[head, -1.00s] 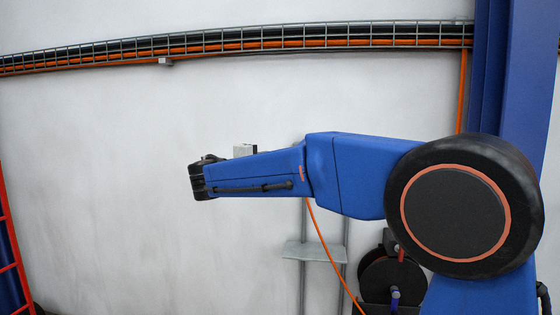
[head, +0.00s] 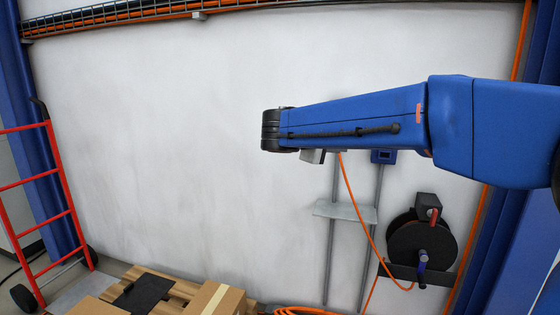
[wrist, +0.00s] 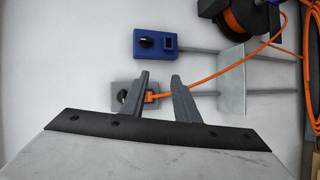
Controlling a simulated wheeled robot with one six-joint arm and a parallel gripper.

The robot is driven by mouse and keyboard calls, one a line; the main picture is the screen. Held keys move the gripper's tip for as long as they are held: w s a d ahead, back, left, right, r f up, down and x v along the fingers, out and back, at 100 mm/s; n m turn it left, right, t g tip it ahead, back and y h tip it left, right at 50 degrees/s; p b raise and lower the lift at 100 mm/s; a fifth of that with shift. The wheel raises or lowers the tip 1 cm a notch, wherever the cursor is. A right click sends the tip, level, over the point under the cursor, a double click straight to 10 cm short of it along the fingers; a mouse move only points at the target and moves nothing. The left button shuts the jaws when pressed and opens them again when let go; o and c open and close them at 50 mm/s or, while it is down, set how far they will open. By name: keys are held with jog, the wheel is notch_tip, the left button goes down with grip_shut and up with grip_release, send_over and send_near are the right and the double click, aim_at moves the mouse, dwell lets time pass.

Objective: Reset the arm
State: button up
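My gripper (wrist: 160,76) shows in the wrist view as two grey fingers standing apart, with nothing held between them. Behind them on the pale wall is a grey box (wrist: 123,94) with a black knob and an orange plug. In the head view my blue arm stretches left, nearly level, across the upper right, ending in a black wrist joint. The fingers cannot be made out there. A small grey block shows under the arm near its end; I cannot tell whether it is part of my gripper or on the wall.
A blue switch box (head: 383,156), a grey shelf (head: 345,212) on rails and a cable reel (head: 422,247) are on the wall, with an orange cable hanging. A red hand truck (head: 45,180) stands left. Cardboard boxes (head: 213,299) and a pallet (head: 185,292) lie below. The wall's middle is bare.

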jog(key=s+d+f+m+g+y, duration=0.2)
jog(key=s+d+f, duration=0.45)
jog(key=s, duration=0.25)
jog(key=s+d+f+m+g+y, duration=0.1)
jog(key=s+d+f+g+y, duration=0.15)
jog(key=s+d+f, duration=0.55)
jog(key=s+a+f+m+y, duration=0.1)
jog(key=s+f+m+y, duration=0.1)
jog(key=s+f, duration=0.2)
jog(key=s+a+f+m+y, duration=0.1)
jog(key=s+f, duration=0.3)
jog(key=s, duration=0.6)
jog(key=s+a+f+m+g+y, duration=0.1)
jog(key=s+a+f+m+y, duration=0.1)
jog(key=s+f, duration=0.3)
jog(key=s+y, duration=0.1)
jog(key=s, duration=0.1)
jog(key=shift+s+m, duration=0.3)
jog(key=shift+s, duration=0.05)
jog(key=shift+a, duration=0.1)
